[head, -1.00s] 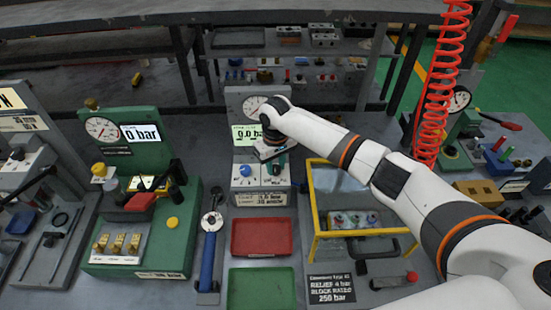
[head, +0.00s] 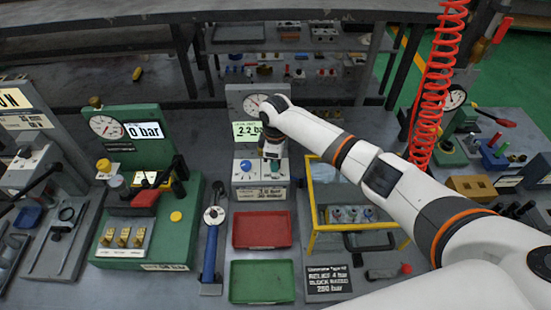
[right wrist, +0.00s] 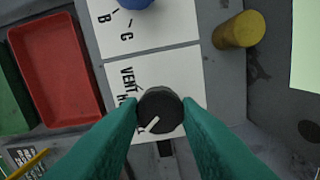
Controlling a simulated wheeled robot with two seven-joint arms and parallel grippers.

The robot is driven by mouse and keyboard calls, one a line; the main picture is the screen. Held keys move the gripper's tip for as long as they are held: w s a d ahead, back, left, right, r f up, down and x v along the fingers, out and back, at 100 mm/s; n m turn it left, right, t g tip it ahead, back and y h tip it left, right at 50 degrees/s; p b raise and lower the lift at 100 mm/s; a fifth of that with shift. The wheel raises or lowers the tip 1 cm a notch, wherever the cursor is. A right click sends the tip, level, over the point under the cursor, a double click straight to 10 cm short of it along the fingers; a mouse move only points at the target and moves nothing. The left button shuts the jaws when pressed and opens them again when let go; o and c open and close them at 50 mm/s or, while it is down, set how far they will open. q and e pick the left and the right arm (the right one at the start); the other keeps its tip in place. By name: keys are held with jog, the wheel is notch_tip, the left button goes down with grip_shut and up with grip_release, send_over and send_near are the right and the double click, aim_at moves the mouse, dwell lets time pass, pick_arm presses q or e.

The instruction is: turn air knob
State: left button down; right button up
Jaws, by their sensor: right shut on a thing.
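The black knob (right wrist: 160,108) with a white pointer mark sits on the white panel of a grey unit. The word VENT is printed beside it, and another label is partly covered. My right gripper (right wrist: 162,118) is shut on this knob, its two green fingers on either side. In the head view my right gripper (head: 273,160) reaches down over the right part of the unit's panel and hides the knob. A blue knob (head: 246,165) stands to its left and also shows in the right wrist view (right wrist: 134,4). The unit's display (head: 247,131) reads about 2.2 bar. My left gripper is out of view.
A red tray (head: 234,240) and a green tray (head: 234,288) lie in front of the unit. A yellow-framed case (head: 314,215) stands on the right, a green valve station (head: 180,235) on the left. A red coiled hose (head: 432,110) hangs at the right.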

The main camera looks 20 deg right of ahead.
jog(key=shift+w+r+n, duration=0.1)
jog(key=shift+r+n, duration=0.05)
jog(key=shift+n, duration=0.45)
jog(key=o, duration=1)
notch_tip(320, 180, up, 12)
jog(key=b, duration=0.2)
jog(key=shift+b, duration=0.4)
